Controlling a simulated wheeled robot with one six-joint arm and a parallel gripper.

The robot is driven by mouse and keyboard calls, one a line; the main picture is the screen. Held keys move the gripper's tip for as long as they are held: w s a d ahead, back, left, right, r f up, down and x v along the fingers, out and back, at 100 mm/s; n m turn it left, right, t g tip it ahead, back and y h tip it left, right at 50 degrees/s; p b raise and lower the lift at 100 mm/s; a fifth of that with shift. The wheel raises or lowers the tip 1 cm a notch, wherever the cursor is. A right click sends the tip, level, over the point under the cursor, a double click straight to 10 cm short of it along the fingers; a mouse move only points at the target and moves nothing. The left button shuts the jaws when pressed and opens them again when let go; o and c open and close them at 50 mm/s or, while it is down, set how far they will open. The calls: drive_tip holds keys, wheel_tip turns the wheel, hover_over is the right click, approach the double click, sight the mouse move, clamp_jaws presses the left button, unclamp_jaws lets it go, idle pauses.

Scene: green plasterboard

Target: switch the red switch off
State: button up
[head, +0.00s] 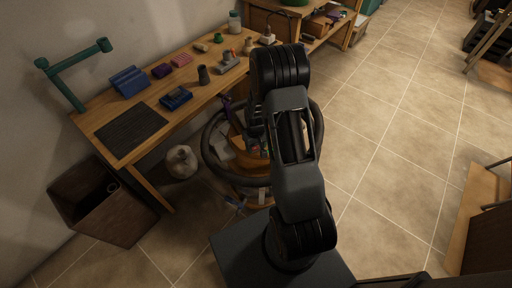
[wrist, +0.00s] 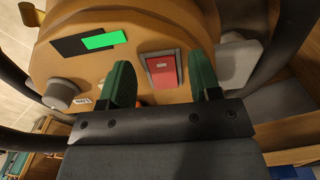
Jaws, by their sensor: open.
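The red switch (wrist: 162,70) sits in a grey frame on a rounded orange-brown panel (wrist: 205,22) in the wrist view. Its upper part looks darker than its bright red lower part; I cannot tell its on or off position for sure. My gripper (wrist: 162,60) is open, with one green finger on each side of the switch in the picture. The fingers hold nothing, and I cannot tell whether they touch the panel.
The panel also carries a lit green display (wrist: 104,40) and a grey knob (wrist: 60,94). Dark tubes curve around it. In the head view a wooden workbench (head: 150,150) with tools stands left, with a brown bin (head: 100,205) below it.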

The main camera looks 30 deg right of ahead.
drive_tip(key=shift+f, duration=0.45)
drive_tip(key=shift+c, duration=0.3)
drive_tip(key=c, duration=0.9)
drive_tip(key=shift+o, duration=0.2)
drive_tip(key=shift+w+r+g+p, duration=0.15)
drive_tip(key=shift+g+p, duration=0.1)
drive_tip(key=shift+g, duration=0.5)
drive_tip(key=shift+w+r+g+p, duration=0.15)
drive_tip(key=shift+g+p, duration=0.05)
drive_tip(key=shift+g, duration=0.55)
drive_tip(key=o, duration=0.9)
